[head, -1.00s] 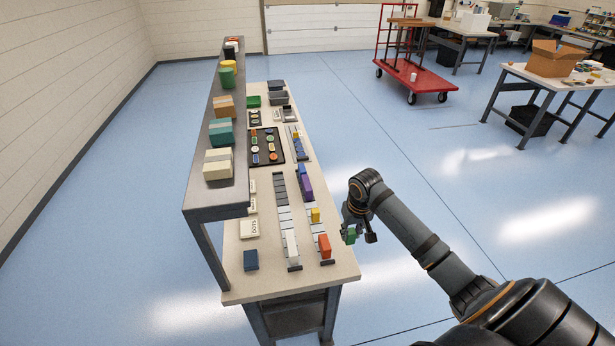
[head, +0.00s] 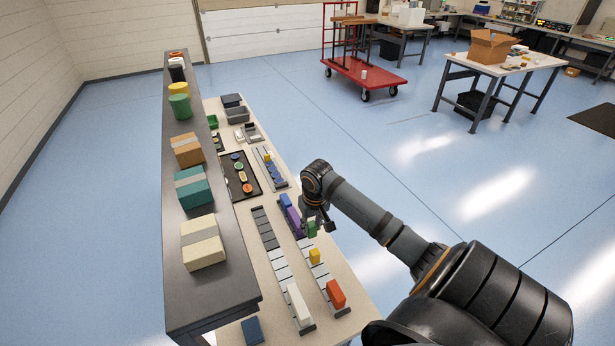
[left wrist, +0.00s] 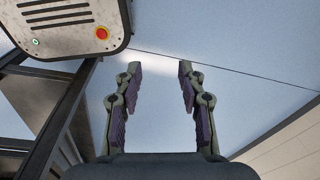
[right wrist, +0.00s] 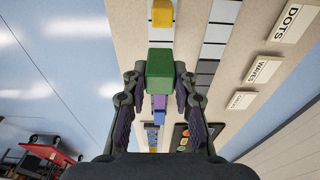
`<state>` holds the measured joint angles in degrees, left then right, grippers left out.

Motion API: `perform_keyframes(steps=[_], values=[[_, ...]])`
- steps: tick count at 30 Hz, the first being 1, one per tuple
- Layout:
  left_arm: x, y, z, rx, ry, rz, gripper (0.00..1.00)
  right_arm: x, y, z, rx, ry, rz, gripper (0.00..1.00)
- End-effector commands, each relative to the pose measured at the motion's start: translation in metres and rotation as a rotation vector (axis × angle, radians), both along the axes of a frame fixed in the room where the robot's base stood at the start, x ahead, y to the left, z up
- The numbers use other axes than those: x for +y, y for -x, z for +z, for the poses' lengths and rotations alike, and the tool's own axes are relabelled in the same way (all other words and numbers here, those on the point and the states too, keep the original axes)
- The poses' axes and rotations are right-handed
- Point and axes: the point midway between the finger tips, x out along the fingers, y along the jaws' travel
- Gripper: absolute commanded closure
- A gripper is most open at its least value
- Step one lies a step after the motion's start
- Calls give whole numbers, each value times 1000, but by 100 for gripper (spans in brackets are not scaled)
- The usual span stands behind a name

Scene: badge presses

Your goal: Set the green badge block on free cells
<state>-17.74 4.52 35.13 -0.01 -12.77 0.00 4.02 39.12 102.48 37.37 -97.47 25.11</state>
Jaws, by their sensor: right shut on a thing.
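My right gripper (head: 317,222) is shut on the green badge block (right wrist: 160,68); the block also shows in the head view (head: 312,228). It is at the right-hand rail of cells (head: 325,278), close to the purple block (head: 293,222); I cannot tell whether it touches the rail. Bare cells show between it and the yellow block (head: 315,256). The red block (head: 336,293) is at the near end of that rail. A blue block (head: 285,200) is beyond the purple one. My left gripper (left wrist: 157,68) is open and empty above the floor.
The other rail (head: 272,245) holds a white block (head: 298,304) at its near end. A raised grey shelf (head: 213,282) with several coloured stacks runs along the left. A dark blue block (head: 252,331) lies at the table's near end. Label plates (right wrist: 264,69) stand beside the rails.

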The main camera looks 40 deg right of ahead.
Motion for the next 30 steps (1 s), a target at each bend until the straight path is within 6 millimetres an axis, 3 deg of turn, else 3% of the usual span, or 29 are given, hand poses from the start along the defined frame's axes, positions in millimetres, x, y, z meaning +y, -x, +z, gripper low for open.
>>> perform_keyframes(steps=[3,5,12,14,24,30], values=[[0,19,-16,27,-1,1,60,0,-1,-11,-2,1,0,100],[0,18,-23,26,-1,1,60,0,-1,-17,-2,2,0,100],[0,-31,-53,-47,0,-2,60,0,-1,-41,-1,1,2,100],[0,-35,-51,-53,-1,-2,60,1,0,-46,0,-2,0,100],[1,-3,-71,-4,-1,-1,60,0,-1,-87,0,-1,-1,100],[1,-6,-71,-8,-2,0,60,0,-1,-91,-1,-1,0,100]])
